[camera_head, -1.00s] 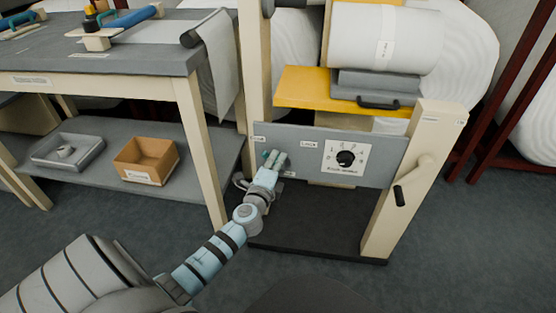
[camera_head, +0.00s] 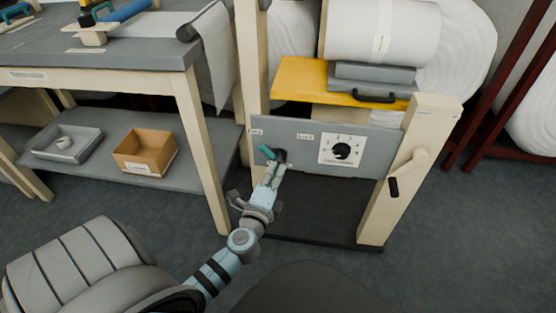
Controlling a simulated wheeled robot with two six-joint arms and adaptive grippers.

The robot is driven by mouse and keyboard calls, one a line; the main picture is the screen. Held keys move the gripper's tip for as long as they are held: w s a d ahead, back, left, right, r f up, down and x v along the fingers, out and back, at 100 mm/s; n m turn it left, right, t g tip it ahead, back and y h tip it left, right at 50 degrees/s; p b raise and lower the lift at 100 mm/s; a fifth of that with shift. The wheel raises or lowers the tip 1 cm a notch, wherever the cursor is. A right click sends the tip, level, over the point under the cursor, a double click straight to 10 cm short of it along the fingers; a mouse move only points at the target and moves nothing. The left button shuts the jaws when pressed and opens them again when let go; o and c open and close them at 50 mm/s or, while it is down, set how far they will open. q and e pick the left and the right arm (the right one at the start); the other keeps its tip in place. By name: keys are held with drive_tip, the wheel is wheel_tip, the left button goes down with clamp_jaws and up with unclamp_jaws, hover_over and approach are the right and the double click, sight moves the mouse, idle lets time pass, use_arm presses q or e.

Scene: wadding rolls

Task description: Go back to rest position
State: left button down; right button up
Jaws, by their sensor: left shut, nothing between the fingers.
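My left gripper (camera_head: 275,172) is shut and empty. My left arm comes in from the lower left. My right gripper is not in view.
The panel also has a numbered dial (camera_head: 342,150), and a crank (camera_head: 408,172) sits on the right post. A white roll (camera_head: 375,32) lies above the yellow shelf (camera_head: 305,82). A workbench (camera_head: 110,60) stands left, with a cardboard box (camera_head: 145,152) and grey tray (camera_head: 68,144) below.

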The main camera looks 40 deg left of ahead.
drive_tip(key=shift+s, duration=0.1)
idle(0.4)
